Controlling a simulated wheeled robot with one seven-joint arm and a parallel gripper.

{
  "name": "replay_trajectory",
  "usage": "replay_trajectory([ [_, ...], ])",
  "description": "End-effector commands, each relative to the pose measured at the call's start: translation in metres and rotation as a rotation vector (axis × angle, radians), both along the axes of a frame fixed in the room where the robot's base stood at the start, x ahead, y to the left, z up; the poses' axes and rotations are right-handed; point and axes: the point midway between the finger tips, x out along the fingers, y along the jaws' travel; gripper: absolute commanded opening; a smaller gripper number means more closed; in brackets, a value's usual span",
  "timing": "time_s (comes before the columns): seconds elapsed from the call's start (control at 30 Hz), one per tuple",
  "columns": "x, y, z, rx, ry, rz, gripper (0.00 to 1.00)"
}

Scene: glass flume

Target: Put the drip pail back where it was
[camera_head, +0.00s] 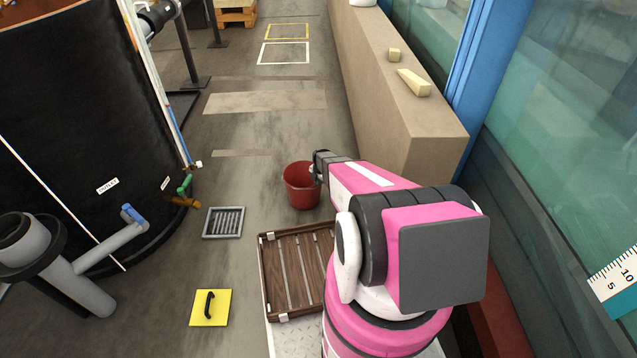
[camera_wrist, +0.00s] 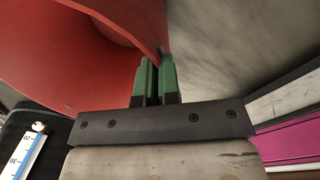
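The red drip pail (camera_head: 301,189) is upright in the middle of the head view, right of the floor drain. My gripper (camera_head: 317,173) is at the pail's right rim. In the wrist view the pail (camera_wrist: 75,65) fills the upper left. The green fingers of my gripper (camera_wrist: 158,75) lie close together on either side of the pail's wall at the rim, pinching it. The pail looks empty where I see its inside. I cannot tell whether its base touches the floor.
A drain grate (camera_head: 223,222) lies below the black tank's taps (camera_head: 185,186). A yellow plate with a handle (camera_head: 210,307) is on the floor. White (camera_head: 262,53) and yellow (camera_head: 288,25) outlines mark the floor farther off. A beige ledge (camera_head: 385,95) runs along the right. A slatted wooden tray (camera_head: 268,275) is near me.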

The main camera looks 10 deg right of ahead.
Motion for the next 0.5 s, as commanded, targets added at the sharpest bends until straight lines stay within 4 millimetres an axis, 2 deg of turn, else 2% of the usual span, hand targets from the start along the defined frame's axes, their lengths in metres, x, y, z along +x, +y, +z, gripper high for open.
replay_trajectory([
  [0.03, 0.0003, 0.0000, -0.0017, 0.000, 0.000, 0.000, 0.00],
  [0.1, 0.0000, 0.0000, -0.0015, 0.000, 0.000, 0.000, 0.23],
  [0.13, 0.0000, 0.0000, -0.0014, 0.000, 0.000, 0.000, 0.29],
  [0.5, -0.0005, 0.0000, 0.0042, 0.000, -0.001, 0.000, 0.29],
])
